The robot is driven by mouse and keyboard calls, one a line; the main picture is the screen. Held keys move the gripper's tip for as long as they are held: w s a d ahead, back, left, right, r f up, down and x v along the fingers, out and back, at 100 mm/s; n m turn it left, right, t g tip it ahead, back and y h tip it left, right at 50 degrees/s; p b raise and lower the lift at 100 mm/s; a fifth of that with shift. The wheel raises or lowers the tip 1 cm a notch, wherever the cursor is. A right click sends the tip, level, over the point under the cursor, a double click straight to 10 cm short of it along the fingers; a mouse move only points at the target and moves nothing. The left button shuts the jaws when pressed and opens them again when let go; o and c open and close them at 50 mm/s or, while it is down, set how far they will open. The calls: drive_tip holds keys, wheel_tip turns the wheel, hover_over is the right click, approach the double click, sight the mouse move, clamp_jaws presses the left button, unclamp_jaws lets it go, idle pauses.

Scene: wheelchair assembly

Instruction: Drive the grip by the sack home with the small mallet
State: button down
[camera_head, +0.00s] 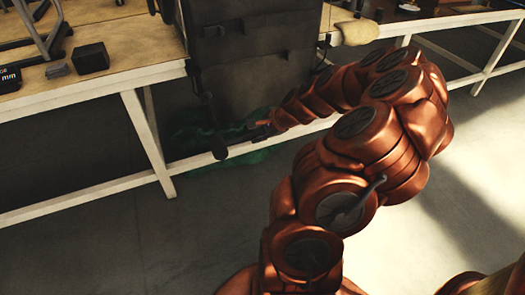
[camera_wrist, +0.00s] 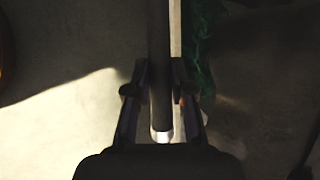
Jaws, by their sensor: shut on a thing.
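My gripper (camera_head: 254,132) is low in front of the dark upright panel (camera_head: 250,60), near the white table rail. In the wrist view its two fingers (camera_wrist: 159,78) are shut on the dark shaft of the small mallet (camera_wrist: 159,45), whose pale end shows near the palm. In the head view a dark end of the held tool (camera_head: 219,149) sticks out left of the gripper; the mallet's head is not clear. A pale beige sack (camera_head: 357,32) lies at the table edge, right of the panel. A small dark stub (camera_head: 323,46) shows beside it, possibly the grip.
A crumpled green heap (camera_head: 190,140) lies behind the white rail; green also shows in the wrist view (camera_wrist: 203,50). A wooden table (camera_head: 130,60) at left bears a small black box (camera_head: 91,57) and a digital display (camera_head: 9,78). The floor at front left is clear.

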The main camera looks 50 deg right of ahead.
drive_tip(key=shift+s+d+f+b, duration=0.25)
drive_tip(key=shift+s+d+f, duration=0.1)
drive_tip(key=shift+f, duration=0.2)
drive_tip(key=shift+s+d+f+b, duration=0.25)
drive_tip(key=shift+s+f, duration=0.05)
drive_tip(key=shift+f, duration=0.2)
drive_tip(key=w, duration=0.1)
drive_tip(key=w+d+p, duration=0.2)
drive_tip(key=w, duration=0.1)
drive_tip(key=shift+d, duration=0.1)
drive_tip(key=shift+r+p, duration=0.1)
drive_tip(key=shift+p, duration=0.65)
idle(0.4)
drive_tip(key=shift+w, duration=0.15)
